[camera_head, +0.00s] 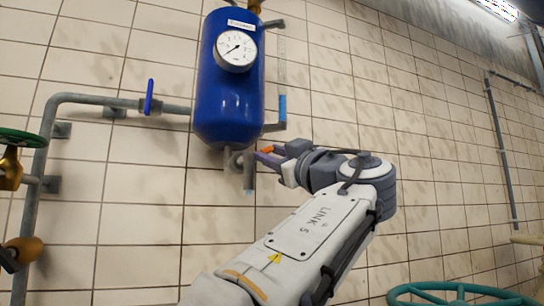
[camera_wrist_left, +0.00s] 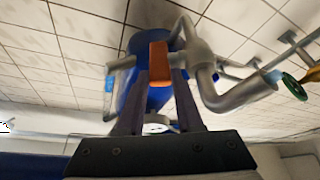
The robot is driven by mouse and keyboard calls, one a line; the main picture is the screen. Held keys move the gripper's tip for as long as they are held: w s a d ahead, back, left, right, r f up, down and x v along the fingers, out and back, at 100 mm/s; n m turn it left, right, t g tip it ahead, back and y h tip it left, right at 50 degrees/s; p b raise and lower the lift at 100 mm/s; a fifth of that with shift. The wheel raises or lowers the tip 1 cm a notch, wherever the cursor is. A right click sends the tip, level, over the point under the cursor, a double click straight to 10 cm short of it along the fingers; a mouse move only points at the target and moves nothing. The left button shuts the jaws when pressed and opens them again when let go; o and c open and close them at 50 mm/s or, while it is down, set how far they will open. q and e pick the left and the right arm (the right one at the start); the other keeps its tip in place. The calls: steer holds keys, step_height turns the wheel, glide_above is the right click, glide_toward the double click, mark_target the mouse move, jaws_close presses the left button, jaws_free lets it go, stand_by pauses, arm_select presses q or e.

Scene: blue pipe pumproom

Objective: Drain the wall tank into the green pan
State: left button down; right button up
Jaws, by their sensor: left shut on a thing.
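The blue wall tank (camera_head: 228,95) hangs on the tiled wall, with a round white gauge (camera_head: 235,51) on its front. A sight tube (camera_head: 282,85) at its right side shows blue in its lower part. A grey drain pipe (camera_head: 249,177) points down below the tank; its mouth looks pale blue. My left gripper (camera_head: 264,155) is at the drain, just under the tank. In the left wrist view its fingers are shut on an orange drain handle (camera_wrist_left: 159,58), beside the drain pipe (camera_wrist_left: 240,95). The green pan and my right gripper are not in view.
A grey pipe with a blue-handled valve (camera_head: 149,97) joins the tank from the left. A green handwheel (camera_head: 21,138) and brass fittings stand at the left edge. A large teal wheel (camera_head: 460,291) is at lower right. The wall right of the tank is mostly clear.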

arm_select(q)
steer(key=c, duration=0.6)
jaws_free()
steer(key=shift+w, duration=0.1)
steer(key=shift+o, duration=0.2)
